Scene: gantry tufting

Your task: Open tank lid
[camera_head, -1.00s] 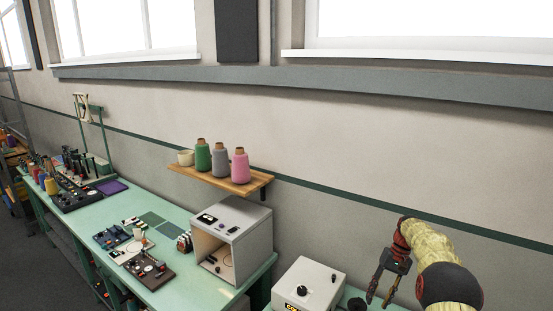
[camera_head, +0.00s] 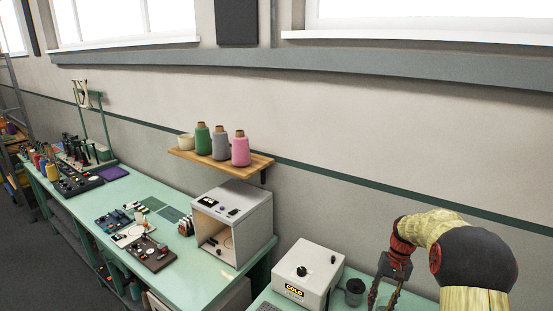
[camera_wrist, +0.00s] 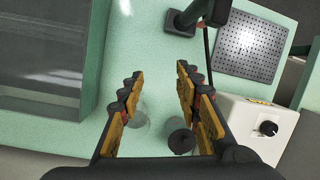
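In the wrist view, a large rectangular box with a glossy grey, see-through-looking top (camera_wrist: 50,45) fills the upper left; it looks like the tank, but I cannot tell its lid from its body. No handle is visible on it. My gripper (camera_wrist: 158,76) is open and empty, its fingers apart above the green bench top, to the right of the box. In the head view my gripper (camera_head: 385,296) is low at the bottom right, partly cut off by the frame edge, and the tank is not visible.
A white box with a black knob (camera_head: 307,272) stands left of my gripper; it also shows in the wrist view (camera_wrist: 258,130). A dark round cup (camera_head: 355,291) is close by. A perforated plate (camera_wrist: 250,45) and a black stand (camera_wrist: 195,20) lie ahead in the wrist view.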

